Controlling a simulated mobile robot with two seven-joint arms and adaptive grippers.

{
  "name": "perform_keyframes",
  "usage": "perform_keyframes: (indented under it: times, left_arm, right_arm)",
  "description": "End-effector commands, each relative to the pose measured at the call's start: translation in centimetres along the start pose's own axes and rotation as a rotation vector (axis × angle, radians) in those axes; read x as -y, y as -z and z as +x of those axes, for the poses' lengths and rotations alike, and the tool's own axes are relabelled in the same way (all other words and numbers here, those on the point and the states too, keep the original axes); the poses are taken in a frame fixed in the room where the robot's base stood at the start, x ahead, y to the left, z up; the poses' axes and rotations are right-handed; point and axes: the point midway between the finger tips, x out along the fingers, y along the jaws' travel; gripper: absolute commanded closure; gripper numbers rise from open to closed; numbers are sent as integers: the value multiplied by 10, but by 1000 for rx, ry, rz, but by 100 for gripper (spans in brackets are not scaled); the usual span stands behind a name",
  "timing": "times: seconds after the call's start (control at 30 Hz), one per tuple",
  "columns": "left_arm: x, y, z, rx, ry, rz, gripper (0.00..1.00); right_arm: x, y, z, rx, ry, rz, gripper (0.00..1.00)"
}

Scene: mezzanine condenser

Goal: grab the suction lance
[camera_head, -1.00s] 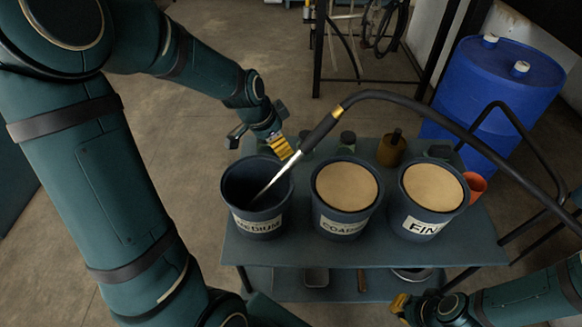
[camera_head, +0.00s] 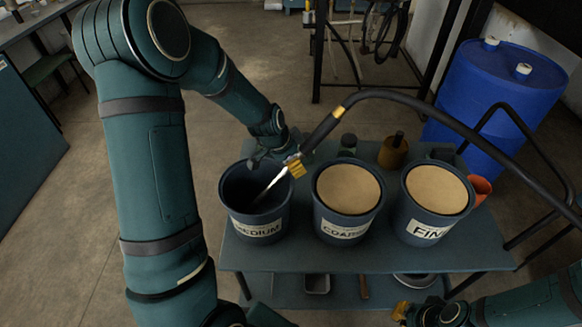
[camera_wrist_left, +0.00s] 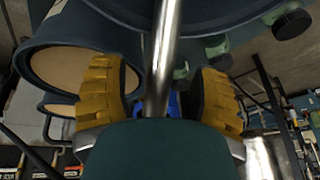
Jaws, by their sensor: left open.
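The suction lance has a bare metal tube (camera_head: 272,186) and a black grip (camera_head: 321,132) joined to a black hose. It leans in the MEDIUM bucket (camera_head: 240,212), its lower end inside. My left gripper (camera_head: 296,167) is at the tube, just below the black grip and above the bucket's right rim. In the left wrist view the lance tube (camera_wrist_left: 167,45) runs between the yellow finger pads, with gaps on both sides; the gripper is open around it. My right gripper (camera_head: 402,308) is low at the right, away from the lance; its jaw opening is unclear.
The COARSE bucket (camera_head: 346,214) and FINE bucket (camera_head: 433,204), both filled with tan grit, stand to the right on the cart (camera_head: 300,257). Jars and an orange cup (camera_head: 480,188) sit behind. The black hose (camera_head: 440,108) arches over. A blue drum (camera_head: 497,85) stands behind right.

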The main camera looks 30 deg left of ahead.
Motion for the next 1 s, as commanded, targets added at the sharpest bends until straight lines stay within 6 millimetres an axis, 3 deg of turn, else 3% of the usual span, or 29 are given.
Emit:
perform_keyframes:
  times: [0.1,0.37,0.4,0.57,1.0]
  left_arm:
    - [0,-1,12,0,0,0,39]
    - [0,0,13,-1,1,-1,39]
    - [0,0,13,-1,1,-1,43]
    - [0,0,13,0,1,-1,100]
    - [0,0,13,-1,1,0,100]
  right_arm:
    - [-1,0,3,-2,0,0,100]
    - [-1,0,3,-2,0,0,100]
    - [-1,0,3,-2,0,0,100]
    - [-1,0,3,-2,0,0,100]
    - [-1,0,3,-2,0,0,100]
